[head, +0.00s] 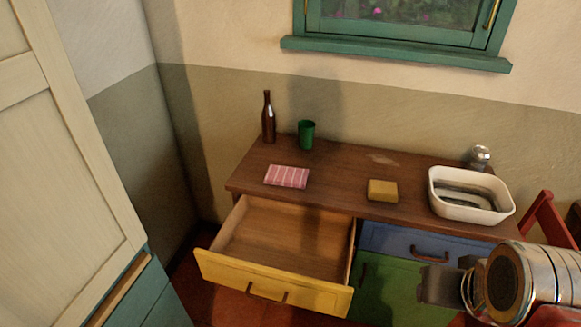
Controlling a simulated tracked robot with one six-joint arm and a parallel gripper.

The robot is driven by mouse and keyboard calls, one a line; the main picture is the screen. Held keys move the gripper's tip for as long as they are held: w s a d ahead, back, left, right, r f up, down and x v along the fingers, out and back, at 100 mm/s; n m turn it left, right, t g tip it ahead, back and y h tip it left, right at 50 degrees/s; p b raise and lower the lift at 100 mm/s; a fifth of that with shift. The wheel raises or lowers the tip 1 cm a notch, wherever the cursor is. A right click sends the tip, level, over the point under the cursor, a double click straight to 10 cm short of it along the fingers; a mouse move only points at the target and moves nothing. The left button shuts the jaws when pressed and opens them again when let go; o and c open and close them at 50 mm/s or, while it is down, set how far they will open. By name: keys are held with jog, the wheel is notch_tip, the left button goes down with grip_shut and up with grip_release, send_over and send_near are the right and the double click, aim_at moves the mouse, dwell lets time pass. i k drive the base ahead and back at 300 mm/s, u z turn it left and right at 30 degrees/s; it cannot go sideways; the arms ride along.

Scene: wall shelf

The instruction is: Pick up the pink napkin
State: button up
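The pink napkin (287,176) lies flat and folded on the left front part of the wooden counter top (335,188), with lighter stripes across it. My gripper (432,284) is at the lower right, in front of the green cabinet door and well to the right of and nearer than the napkin. It is small and dark in this view, and its fingers cannot be told apart. Nothing covers the napkin.
The yellow-fronted drawer (275,286) stands pulled open below the napkin and looks empty. A brown bottle (268,118) and green cup (306,135) stand behind it. A yellow sponge-like block (382,190) and white basin (493,213) are to the right.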

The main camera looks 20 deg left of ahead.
aim_at(280, 176)
jog(key=i, duration=0.8)
jog(key=u, duration=2.3)
